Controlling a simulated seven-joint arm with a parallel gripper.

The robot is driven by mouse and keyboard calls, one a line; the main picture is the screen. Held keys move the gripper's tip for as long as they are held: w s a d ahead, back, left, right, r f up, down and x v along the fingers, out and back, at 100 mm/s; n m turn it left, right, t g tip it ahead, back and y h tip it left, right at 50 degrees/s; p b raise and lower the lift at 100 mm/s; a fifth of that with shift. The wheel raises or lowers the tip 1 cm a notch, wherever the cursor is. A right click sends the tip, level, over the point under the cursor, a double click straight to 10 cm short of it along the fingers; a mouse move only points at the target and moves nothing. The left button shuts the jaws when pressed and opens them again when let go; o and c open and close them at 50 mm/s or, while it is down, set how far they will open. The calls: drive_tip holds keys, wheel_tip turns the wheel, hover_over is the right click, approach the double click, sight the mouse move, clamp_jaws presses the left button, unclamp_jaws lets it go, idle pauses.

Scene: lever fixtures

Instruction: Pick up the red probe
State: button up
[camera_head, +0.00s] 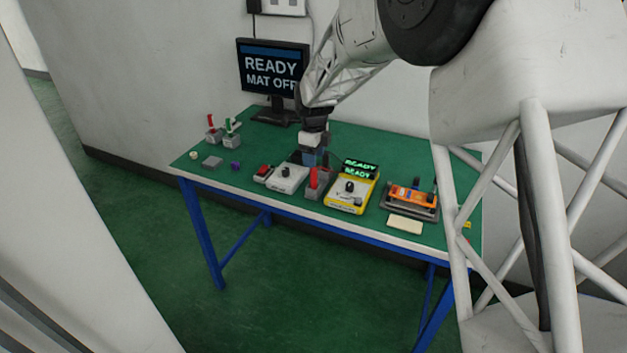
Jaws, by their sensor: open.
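A red upright piece that looks like the red probe (314,177) stands in a small grey holder (320,189) near the front edge of the green table, between a white box and a yellow meter. My gripper (312,160) hangs above the table, close behind and above the probe as seen from here. It is open. Its fingertips are small and partly hidden, so I cannot tell whether they touch anything. Another red upright piece (210,121) stands in a grey block at the table's left, beside a green one (229,126).
The white box (288,180) with a dark knob and the yellow meter (346,200) flank the holder closely. An orange device in a dark tray (409,199) is at right. A monitor (272,68) reading "READY" stands behind. The green table's (262,144) back-left area is mostly clear.

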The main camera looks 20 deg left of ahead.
sight(313, 175)
drive_tip(key=shift+f, duration=1.25)
drive_tip(key=shift+s+f, duration=0.1)
drive_tip(key=shift+f, duration=2.45)
clamp_jaws()
drive_tip(key=shift+r, duration=0.1)
